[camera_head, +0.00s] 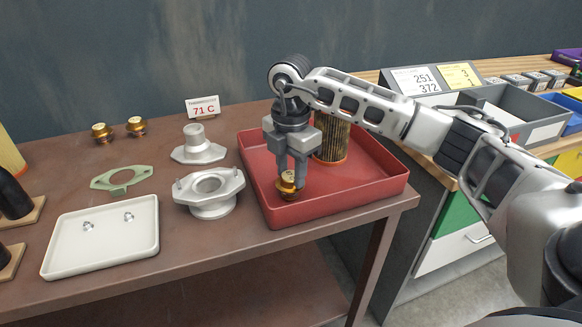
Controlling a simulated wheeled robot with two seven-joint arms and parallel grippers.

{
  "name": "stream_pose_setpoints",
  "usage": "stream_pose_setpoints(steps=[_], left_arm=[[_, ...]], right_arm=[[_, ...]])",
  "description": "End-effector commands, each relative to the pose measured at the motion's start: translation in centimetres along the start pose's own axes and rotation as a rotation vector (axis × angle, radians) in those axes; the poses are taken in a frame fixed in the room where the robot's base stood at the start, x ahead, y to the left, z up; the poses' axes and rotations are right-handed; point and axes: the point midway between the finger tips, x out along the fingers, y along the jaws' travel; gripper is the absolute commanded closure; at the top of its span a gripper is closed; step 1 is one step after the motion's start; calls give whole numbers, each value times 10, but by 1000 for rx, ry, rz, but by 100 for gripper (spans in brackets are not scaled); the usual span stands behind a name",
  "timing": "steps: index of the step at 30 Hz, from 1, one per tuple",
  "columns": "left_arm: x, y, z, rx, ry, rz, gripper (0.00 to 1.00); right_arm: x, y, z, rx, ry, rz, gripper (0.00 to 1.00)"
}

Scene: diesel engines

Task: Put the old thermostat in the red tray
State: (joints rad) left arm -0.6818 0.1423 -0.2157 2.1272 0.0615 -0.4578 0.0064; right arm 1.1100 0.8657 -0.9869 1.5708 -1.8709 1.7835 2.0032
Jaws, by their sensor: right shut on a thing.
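My right gripper (290,178) points down over the left part of the red tray (335,203). It is shut on a small brass and dark thermostat (288,188), which is inside the tray's outline, low near its floor. I cannot tell whether the thermostat touches the floor. Two more brass thermostats, one on the left (102,132) and one beside it (136,126), stand on the table at the back left. My left gripper is not in view.
A cylindrical filter (331,138) stands in the tray behind my gripper. Left of the tray are a metal housing (209,193), a metal cover (198,146), a green gasket (121,179) and a white tray (101,245) with two small parts. A "71 C" sign (203,107) stands behind.

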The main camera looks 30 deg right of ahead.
Motion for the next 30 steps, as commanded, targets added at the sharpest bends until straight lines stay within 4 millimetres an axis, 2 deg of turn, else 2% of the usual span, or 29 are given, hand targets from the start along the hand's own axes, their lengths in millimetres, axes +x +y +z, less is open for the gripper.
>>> stream_pose_setpoints(steps=[11,12,14,23,26,30], left_arm=[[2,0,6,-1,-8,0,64],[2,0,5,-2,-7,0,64],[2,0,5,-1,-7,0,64],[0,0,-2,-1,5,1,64],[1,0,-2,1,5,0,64],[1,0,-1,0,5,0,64]], right_arm=[[5,0,0,1,-1,1,87],[4,0,0,1,-1,1,56],[4,0,0,1,-1,1,42],[1,0,0,1,-1,1,42],[-6,0,0,1,0,3,42],[-30,1,0,1,-1,6,42]])
